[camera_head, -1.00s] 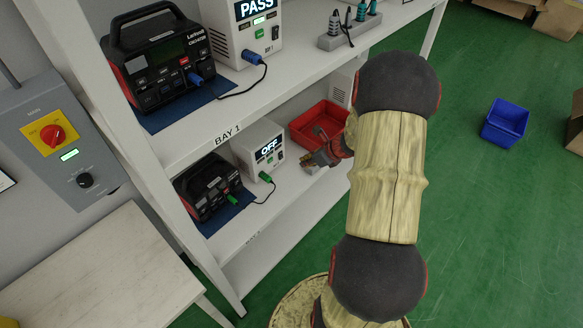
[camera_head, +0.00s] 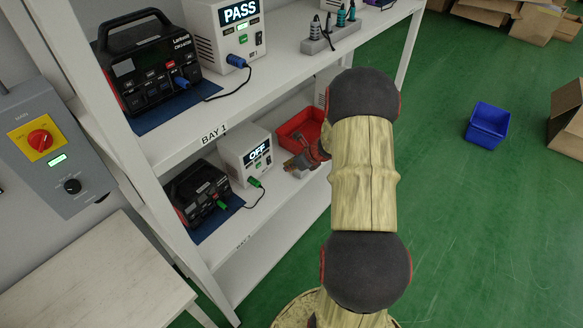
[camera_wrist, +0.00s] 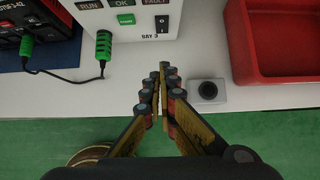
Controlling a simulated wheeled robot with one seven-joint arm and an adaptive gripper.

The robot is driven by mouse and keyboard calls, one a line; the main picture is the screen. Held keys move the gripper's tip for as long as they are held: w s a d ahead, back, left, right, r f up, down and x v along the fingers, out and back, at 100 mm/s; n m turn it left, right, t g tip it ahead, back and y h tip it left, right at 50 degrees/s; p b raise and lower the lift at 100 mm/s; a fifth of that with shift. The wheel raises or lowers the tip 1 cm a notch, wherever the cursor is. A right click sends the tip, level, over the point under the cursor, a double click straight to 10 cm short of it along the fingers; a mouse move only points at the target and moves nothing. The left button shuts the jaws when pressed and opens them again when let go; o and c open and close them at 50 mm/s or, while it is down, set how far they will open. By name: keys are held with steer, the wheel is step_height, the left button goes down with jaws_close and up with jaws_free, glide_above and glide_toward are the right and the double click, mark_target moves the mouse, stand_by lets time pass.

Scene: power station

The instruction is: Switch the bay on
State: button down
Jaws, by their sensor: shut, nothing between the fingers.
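A white bay unit (camera_head: 236,148) on the lower shelf shows OFF on its screen. In the wrist view the unit (camera_wrist: 188,8) carries RUN, OK and FAULT lamps, a green button (camera_wrist: 126,19), a plugged-in green connector (camera_wrist: 103,46) and a black rocker switch (camera_wrist: 162,24) above a small bay label. My gripper (camera_wrist: 163,76) is shut and empty, in front of the unit and below the switch in the picture, apart from it. In the head view my gripper (camera_head: 302,163) is right of the unit. A grey plate with a round black knob (camera_wrist: 208,90) lies right of the fingertips.
A red bin (camera_head: 301,124) stands right of the unit. A black charger (camera_head: 197,192) sits left on a blue mat, cabled to it. The upper shelf (camera_head: 250,92) overhangs, holding a unit reading PASS (camera_head: 220,40). A wall panel (camera_head: 45,150) has a red rotary switch (camera_head: 40,140).

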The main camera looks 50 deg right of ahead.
mark_target(269, 160)
steer(key=b+x, duration=0.1)
steer(key=x, duration=0.4)
steer(key=shift+w+a+f+b, duration=0.1)
steer(key=shift+f+b, duration=0.2)
steer(key=shift+b, duration=0.05)
steer(key=shift+w, duration=1.2)
steer(key=shift+w+a+b, duration=0.1)
steer(key=shift+w+b, duration=0.2)
steer(key=shift+w, duration=0.4)
steer(key=shift+w+f, duration=0.2)
steer(key=shift+w, duration=0.15)
steer(key=shift+r, duration=0.1)
